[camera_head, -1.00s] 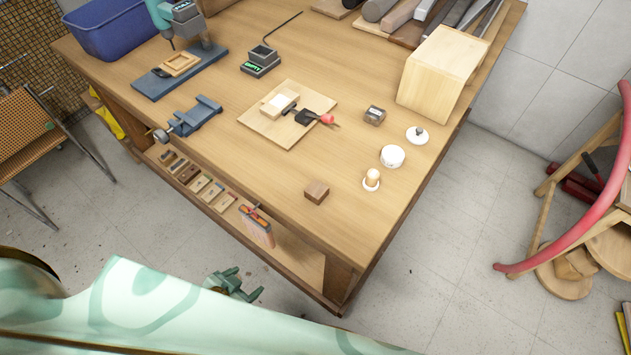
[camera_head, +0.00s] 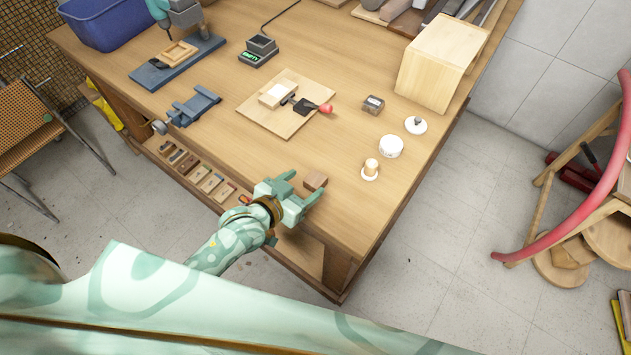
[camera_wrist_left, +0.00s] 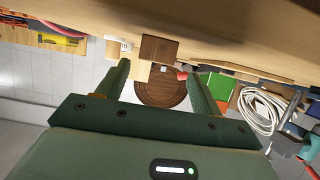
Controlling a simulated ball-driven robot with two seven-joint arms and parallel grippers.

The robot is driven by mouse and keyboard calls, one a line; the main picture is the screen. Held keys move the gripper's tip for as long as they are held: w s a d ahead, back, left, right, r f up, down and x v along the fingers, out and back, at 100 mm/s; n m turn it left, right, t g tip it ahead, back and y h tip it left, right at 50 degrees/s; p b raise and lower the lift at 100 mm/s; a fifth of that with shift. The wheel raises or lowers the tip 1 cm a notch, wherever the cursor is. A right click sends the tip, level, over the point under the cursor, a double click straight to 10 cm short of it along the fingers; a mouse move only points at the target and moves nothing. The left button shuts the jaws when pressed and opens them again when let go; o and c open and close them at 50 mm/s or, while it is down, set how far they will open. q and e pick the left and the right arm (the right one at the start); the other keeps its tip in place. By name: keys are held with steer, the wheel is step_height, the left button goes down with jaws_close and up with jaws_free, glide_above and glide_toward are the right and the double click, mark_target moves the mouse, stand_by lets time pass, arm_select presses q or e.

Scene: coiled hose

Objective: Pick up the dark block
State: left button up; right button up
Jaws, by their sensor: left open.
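The dark block (camera_head: 316,180) is a small brown wooden cube near the front edge of the workbench (camera_head: 240,155). In the left wrist view the dark block (camera_wrist_left: 158,48) lies just beyond the fingertips, roughly in line with the gap between them. My left gripper (camera_head: 304,187) is open, at the bench's front edge beside the block, with its fingers pointing towards it. In the wrist view my left gripper (camera_wrist_left: 162,78) has nothing between its fingers. I cannot tell whether a finger touches the block. My right gripper is not in view.
A small round-topped piece on a white base (camera_head: 371,169), a white round container (camera_head: 391,146) and a sharpener-like block (camera_head: 373,104) stand to the right. A wooden board (camera_head: 262,123) with tools lies behind. A blue vise (camera_head: 193,107) sits left. Bench between them is clear.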

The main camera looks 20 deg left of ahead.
mark_target(311, 184)
arm_select(q)
steer(key=x, duration=0.1)
steer(key=b+x, duration=0.1)
steer(key=x, duration=0.1)
steer(key=f+x, duration=0.1)
steer(key=x, duration=0.1)
steer(key=shift+s+d, duration=0.2)
steer(key=shift+d, duration=0.1)
steer(key=c, duration=1.1)
steer(key=shift+o, duration=0.2)
steer(key=shift+r, duration=0.1)
